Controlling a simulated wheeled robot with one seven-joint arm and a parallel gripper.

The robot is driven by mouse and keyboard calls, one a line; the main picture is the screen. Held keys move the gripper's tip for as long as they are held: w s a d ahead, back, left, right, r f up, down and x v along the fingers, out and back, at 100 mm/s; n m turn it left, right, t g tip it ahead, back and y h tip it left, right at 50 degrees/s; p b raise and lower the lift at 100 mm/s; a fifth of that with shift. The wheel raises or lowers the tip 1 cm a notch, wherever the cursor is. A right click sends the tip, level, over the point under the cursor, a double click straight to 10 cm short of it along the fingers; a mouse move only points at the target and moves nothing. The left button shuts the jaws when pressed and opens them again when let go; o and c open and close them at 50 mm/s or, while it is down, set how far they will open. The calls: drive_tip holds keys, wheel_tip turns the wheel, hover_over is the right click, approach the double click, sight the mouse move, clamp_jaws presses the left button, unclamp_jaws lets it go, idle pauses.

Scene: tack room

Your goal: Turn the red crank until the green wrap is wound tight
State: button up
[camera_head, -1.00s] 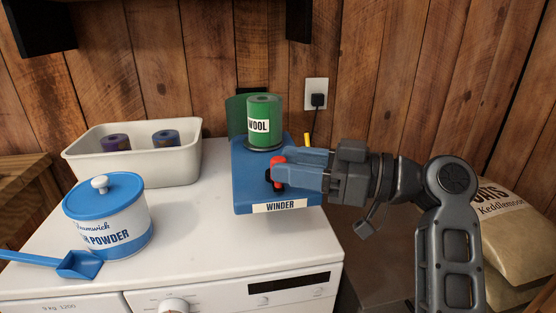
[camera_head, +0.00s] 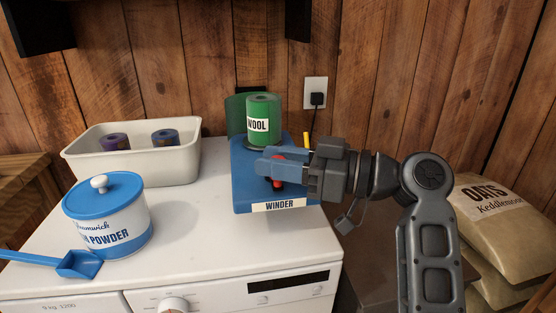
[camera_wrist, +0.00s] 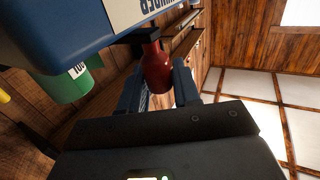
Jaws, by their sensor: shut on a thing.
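The blue winder (camera_head: 248,198) sits at the right end of the white machine's top. The green wrap (camera_head: 264,112), labelled WOOL, is a roll standing upright on top of the winder, with a green sheet or flap behind it (camera_head: 236,117). The red crank knob (camera_head: 278,183) is on the winder's front, partly hidden by my gripper (camera_head: 272,168). My gripper's blue fingers are shut on the red knob. In the wrist view the red knob (camera_wrist: 157,68) shows between the two fingers, on a dark crank arm.
A cream bin (camera_head: 160,174) with two rolls stands at the back left. A blue-lidded powder tub (camera_head: 120,235) and a blue scoop (camera_head: 78,264) are at the front left. Oats sacks (camera_head: 500,225) stand at the right. A plug sits in the wall outlet (camera_head: 315,92).

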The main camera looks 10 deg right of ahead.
drive_tip(key=shift+c, duration=0.6)
